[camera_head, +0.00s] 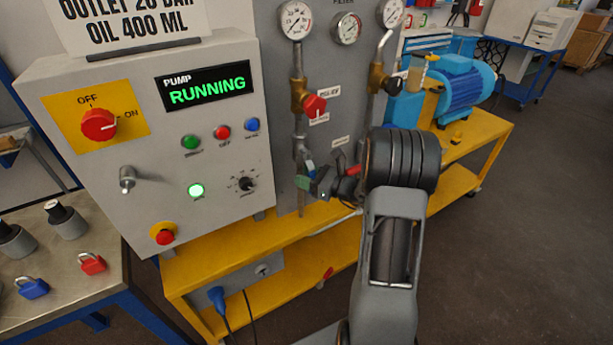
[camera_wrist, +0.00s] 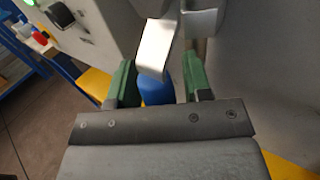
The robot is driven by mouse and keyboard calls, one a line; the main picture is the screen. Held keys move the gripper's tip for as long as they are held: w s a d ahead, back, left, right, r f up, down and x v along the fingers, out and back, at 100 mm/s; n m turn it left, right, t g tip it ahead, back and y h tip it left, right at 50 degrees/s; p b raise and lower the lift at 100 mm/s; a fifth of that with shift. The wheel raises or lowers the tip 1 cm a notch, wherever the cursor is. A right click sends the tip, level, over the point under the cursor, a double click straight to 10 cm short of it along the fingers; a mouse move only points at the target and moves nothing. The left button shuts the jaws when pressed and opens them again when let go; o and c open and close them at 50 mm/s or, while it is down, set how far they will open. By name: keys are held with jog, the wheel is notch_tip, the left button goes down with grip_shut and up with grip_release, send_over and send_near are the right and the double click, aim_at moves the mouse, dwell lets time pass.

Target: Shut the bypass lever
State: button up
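The lever with a blue grip (camera_wrist: 157,90) and a bare silver metal arm (camera_wrist: 154,45) lies between the green fingers of my gripper (camera_wrist: 158,68) in the wrist view. The left finger is close beside the blue grip; a narrow gap shows at the right finger. The fingers stand apart around the lever and do not look closed on it. My gripper hides most of the lever there.
A red valve handle (camera_head: 315,105) sits on the pipe above. The control box (camera_head: 150,210) at left reads pump running. Gauges (camera_head: 296,20) line the grey panel. A blue motor (camera_head: 462,85) stands on the yellow bench (camera_head: 478,130). Padlocks (camera_head: 93,264) lie on the left table.

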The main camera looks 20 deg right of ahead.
grip_shut()
